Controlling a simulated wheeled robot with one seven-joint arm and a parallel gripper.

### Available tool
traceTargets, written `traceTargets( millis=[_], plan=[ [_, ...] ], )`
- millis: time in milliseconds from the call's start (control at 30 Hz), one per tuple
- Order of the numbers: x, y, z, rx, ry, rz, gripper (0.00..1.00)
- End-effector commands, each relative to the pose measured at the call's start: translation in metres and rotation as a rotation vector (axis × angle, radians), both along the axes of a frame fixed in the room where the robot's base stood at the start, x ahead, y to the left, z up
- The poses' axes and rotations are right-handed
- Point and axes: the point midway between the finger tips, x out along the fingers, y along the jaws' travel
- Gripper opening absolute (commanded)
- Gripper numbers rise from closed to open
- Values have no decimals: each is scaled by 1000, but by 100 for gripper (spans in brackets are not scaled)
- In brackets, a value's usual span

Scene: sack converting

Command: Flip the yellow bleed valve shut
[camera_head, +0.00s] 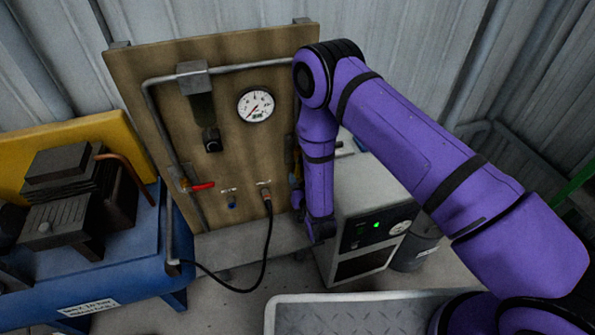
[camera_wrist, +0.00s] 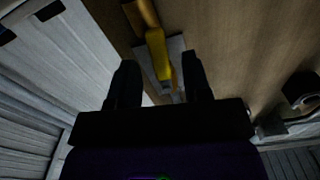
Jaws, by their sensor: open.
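The yellow bleed valve handle (camera_wrist: 158,54) shows in the wrist view at top centre, long and narrow, pointing down the picture towards my gripper. Its near end lies between the two dark fingers of my gripper (camera_wrist: 160,82), which is open, with a gap on both sides. I cannot tell whether either finger touches it. A brass-coloured fitting (camera_wrist: 141,14) joins the handle's far end. In the head view my arm hides most of the valve at the board's right edge, and my gripper cannot be made out there.
A wooden board (camera_head: 225,160) carries a pressure gauge (camera_head: 255,105), a grey pipe and a red-handled valve (camera_head: 203,186). A blue compressor (camera_head: 110,245) stands left. A grey cabinet (camera_head: 370,205) with a green light stands right of the board. A black hose (camera_head: 266,240) hangs below it.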

Motion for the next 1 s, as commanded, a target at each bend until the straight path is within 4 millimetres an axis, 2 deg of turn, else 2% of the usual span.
traceTargets(
  millis=[100, 233, 633, 833, 1000],
  plan=[
    [17, 4, 0, 1, -2, -1, 45],
    [28, 7, 0, -1, -1, -1, 45],
    [34, 9, 0, -1, 0, -1, 45],
    [34, 9, 0, -1, 0, -1, 0],
    [34, 9, 0, 0, 0, -1, 0]
  ],
)
